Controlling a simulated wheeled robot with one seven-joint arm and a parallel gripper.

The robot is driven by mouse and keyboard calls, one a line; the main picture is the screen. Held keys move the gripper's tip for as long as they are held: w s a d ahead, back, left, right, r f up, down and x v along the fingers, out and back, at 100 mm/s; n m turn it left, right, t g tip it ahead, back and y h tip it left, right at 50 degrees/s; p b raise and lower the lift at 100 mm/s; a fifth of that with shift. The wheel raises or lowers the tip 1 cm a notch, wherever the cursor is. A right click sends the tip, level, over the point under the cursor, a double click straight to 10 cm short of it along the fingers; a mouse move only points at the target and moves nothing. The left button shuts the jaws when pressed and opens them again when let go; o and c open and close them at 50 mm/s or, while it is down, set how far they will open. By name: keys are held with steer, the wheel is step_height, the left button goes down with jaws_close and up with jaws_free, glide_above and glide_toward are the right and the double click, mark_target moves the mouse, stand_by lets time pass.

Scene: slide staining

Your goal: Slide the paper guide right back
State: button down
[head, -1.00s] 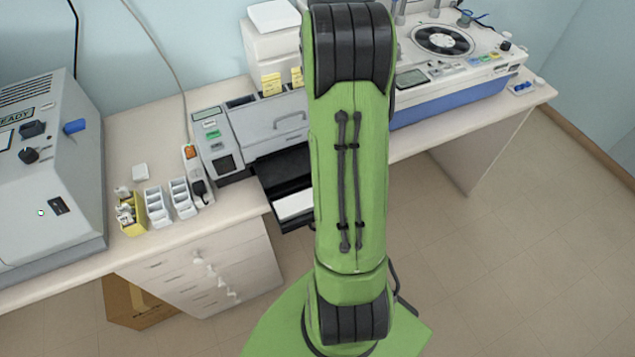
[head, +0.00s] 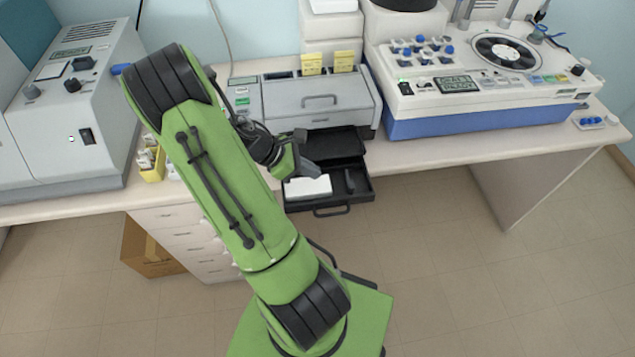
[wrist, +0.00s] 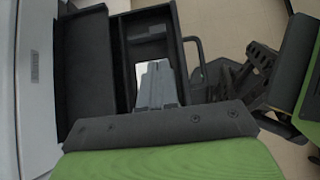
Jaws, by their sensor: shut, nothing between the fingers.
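The printer's pulled-out black tray (head: 329,212) holds a stack of white paper (head: 307,187) on its left side. The paper guide (head: 349,181), a small dark upright piece, stands in the tray right of the paper, with a gap between them. It also seems to show in the wrist view (wrist: 148,33) as a dark bar. My gripper (head: 312,172) is shut and empty, over the tray above the paper and left of the guide, apart from it. In the wrist view my grey fingers (wrist: 156,75) cover most of the paper.
The grey printer (head: 315,100) stands behind the tray, with yellow notes (head: 312,63) above it. A white and blue stainer (head: 480,90) is at the right, a grey machine (head: 75,110) at the left. The tray handle (head: 331,211) juts out over open floor.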

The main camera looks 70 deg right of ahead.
steer(key=x, duration=1)
steer(key=shift+b, duration=0.4)
steer(key=s+d, duration=0.1)
steer(key=s, duration=0.1)
steer(key=s+d, duration=0.1)
steer(key=s, duration=0.1)
steer(key=shift+s+d, duration=0.1)
steer(key=shift+d, duration=0.1)
steer(key=p+v, duration=0.7)
steer(key=v, duration=0.3)
